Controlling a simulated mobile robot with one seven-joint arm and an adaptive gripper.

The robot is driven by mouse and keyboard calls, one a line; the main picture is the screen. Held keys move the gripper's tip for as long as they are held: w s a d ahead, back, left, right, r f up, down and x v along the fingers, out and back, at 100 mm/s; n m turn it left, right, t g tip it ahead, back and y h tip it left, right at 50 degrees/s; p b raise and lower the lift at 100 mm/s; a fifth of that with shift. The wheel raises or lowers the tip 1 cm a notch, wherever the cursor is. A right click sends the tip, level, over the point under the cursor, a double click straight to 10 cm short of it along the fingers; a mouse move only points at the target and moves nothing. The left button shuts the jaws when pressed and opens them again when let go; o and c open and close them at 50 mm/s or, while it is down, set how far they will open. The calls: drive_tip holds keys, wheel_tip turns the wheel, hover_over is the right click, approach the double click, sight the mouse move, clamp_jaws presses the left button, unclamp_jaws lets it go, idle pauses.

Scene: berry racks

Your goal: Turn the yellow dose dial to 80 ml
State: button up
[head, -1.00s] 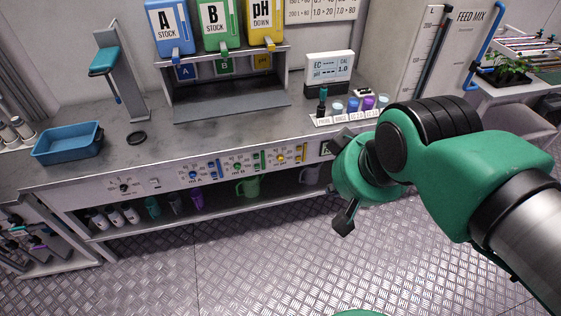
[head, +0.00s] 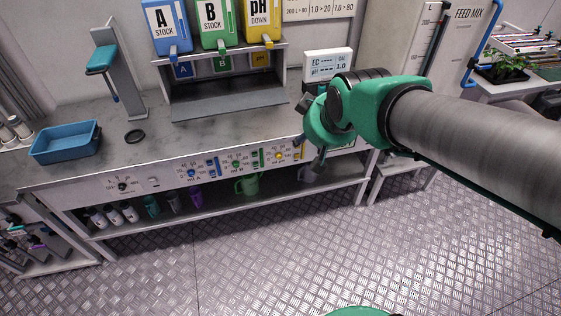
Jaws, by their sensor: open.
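The yellow dose dial (head: 279,156) is a small round knob at the right of the bench's front panel (head: 145,193) in the head view. Its pointer and scale are too small to read. My gripper (head: 309,136) is open in front of the panel's right end, just right of the yellow dial. One dark finger shows above and one below the green wrist. I see no contact with the dial. The blue dial (head: 191,173) and green dial (head: 235,164) sit to its left.
Stock A (head: 171,17), stock B (head: 213,12) and yellow pH Down (head: 258,10) containers hang above the bench. A green jug (head: 247,185) stands on the lower shelf. A blue tray (head: 65,143) lies at the left. The metal floor (head: 230,260) in front is clear.

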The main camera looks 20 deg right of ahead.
drive_tip(key=w+f+n+t, duration=0.1)
drive_tip(key=w+f, duration=0.2)
drive_tip(key=w, duration=0.4)
drive_tip(key=w+d+f+n+t, duration=0.1)
drive_tip(key=w+f+n, duration=0.15)
drive_tip(key=w, duration=0.35)
drive_tip(key=w+f+n+t, duration=0.1)
drive_tip(key=w+f, duration=0.2)
drive_tip(key=w, duration=0.4)
drive_tip(key=w+d+f+n+t, duration=0.15)
drive_tip(key=w+f+n, duration=0.25)
drive_tip(key=w+f, duration=0.9)
drive_tip(key=n+t, duration=0.6)
drive_tip(key=n, duration=0.1)
approach(280, 158)
drive_tip(key=s, duration=0.5)
drive_tip(key=shift+s+r, duration=0.2)
drive_tip(key=shift+s, duration=0.05)
drive_tip(key=shift+w, duration=0.1)
drive_tip(key=w+b, duration=0.1)
drive_tip(key=w, duration=1.2)
drive_tip(key=shift+w+b, duration=0.3)
drive_tip(key=shift+b, duration=0.1)
